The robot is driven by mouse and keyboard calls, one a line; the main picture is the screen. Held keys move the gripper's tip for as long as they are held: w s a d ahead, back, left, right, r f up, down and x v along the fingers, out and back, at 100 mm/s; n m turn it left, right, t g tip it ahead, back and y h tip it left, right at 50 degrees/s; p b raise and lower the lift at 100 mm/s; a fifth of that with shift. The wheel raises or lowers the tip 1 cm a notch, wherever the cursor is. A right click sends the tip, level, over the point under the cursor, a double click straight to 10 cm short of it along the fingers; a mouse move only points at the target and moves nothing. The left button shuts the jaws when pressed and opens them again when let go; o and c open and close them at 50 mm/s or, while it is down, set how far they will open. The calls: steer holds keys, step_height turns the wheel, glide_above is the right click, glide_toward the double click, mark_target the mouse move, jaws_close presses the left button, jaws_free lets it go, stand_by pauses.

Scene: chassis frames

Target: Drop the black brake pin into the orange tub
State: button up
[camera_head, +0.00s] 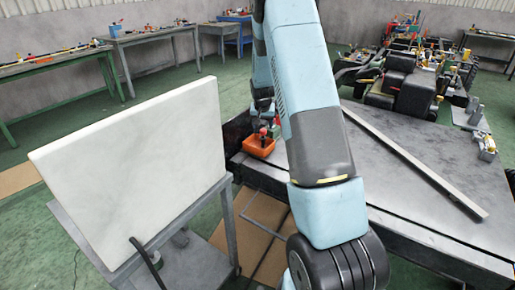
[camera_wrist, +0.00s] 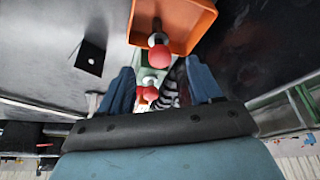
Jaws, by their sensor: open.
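The orange tub (camera_head: 258,147) sits on the dark bench top, left of my arm. It also shows at the top of the wrist view (camera_wrist: 192,22). A dark, thin piece with a pale collar and a red ball end (camera_wrist: 159,57) overlaps the tub's inside and near edge; I cannot tell whether it rests in the tub or is above it. I cannot tell for sure whether it is the black brake pin. My gripper (camera_wrist: 160,68) is open, its blue fingers apart on either side of the view's middle. Another red knob (camera_wrist: 150,93) shows between the fingers, farther back.
A flat black square piece (camera_wrist: 90,58) lies left of the tub. A long grey bar (camera_head: 415,162) lies on the bench, right of my arm. A large white panel (camera_head: 135,170) on a stand rises at left. Cluttered tables line the back.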

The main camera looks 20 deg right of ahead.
steer(key=v, duration=1)
steer(key=shift+r, duration=0.1)
steer(key=s+a+r+n+t+y, duration=0.1)
steer(key=s+a+r, duration=0.3)
steer(key=s+r, duration=0.55)
steer(key=s+a+r+n, duration=0.1)
steer(key=s+a+r, duration=0.4)
steer(key=s+r, duration=0.4)
steer(key=s+a+n, duration=0.1)
steer(key=s+a, duration=0.2)
steer(key=s, duration=0.8)
steer(key=s+a+r+n+y, duration=0.1)
steer(key=s+a+n, duration=0.1)
steer(key=s, duration=0.9)
steer(key=shift+s+a+t, duration=0.3)
steer(key=shift+s+a, duration=0.1)
